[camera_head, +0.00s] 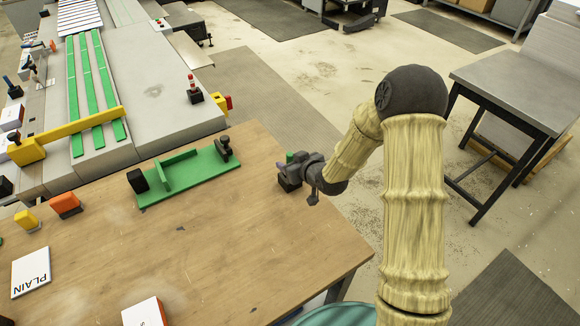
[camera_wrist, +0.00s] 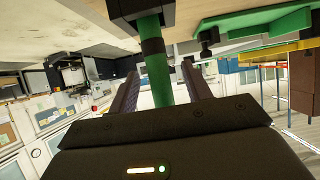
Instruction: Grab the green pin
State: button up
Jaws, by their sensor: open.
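The green pin (camera_wrist: 158,72) stands out from a dark block (camera_wrist: 128,10) in the wrist view, with a black collar around it near the block. In the head view only its green tip (camera_head: 290,156) shows beside my gripper (camera_head: 287,167), above the dark block (camera_head: 289,184) at the table's right edge. In the wrist view my gripper (camera_wrist: 160,75) is open, with one finger on each side of the pin. A gap shows on the right side; contact on the left cannot be told. The gripper hides most of the pin in the head view.
A green fixture (camera_head: 190,175) with black knobs lies on the wooden table (camera_head: 220,240), left of my gripper. Orange (camera_head: 66,206) and yellow (camera_head: 27,221) pieces and a PLAIN card (camera_head: 31,271) lie further left. The table between is mostly clear.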

jog(key=shift+x, duration=1.25)
grip_shut()
